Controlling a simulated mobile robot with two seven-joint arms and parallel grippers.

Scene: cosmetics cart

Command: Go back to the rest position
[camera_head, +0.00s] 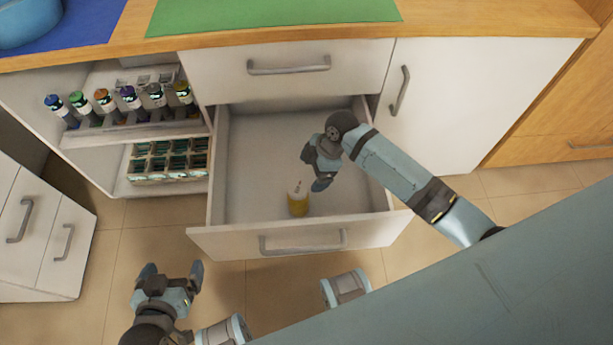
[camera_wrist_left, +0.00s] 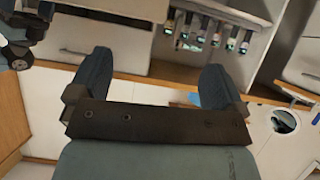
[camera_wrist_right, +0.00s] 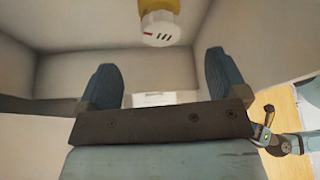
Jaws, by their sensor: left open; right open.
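My right gripper (camera_head: 318,165) is open and empty over the open drawer (camera_head: 260,150). A small bottle (camera_head: 298,200) with a yellow lower part and a pale top stands in the drawer, just left of and below that gripper in the head view. In the right wrist view the bottle (camera_wrist_right: 159,22) shows at the top, beyond the open fingers (camera_wrist_right: 160,85) and apart from them. My left gripper (camera_head: 171,272) is open and empty in front of the cart, over the floor. In the left wrist view its fingers (camera_wrist_left: 155,85) are spread with nothing between them.
A shelf at the left holds a rack of several coloured bottles (camera_head: 130,99), with a divided crate (camera_head: 168,160) below. A closed drawer (camera_head: 290,72) sits above the open one. A green mat (camera_head: 270,14) and blue mat (camera_head: 75,30) lie on the counter. A white cabinet (camera_head: 40,230) stands at left.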

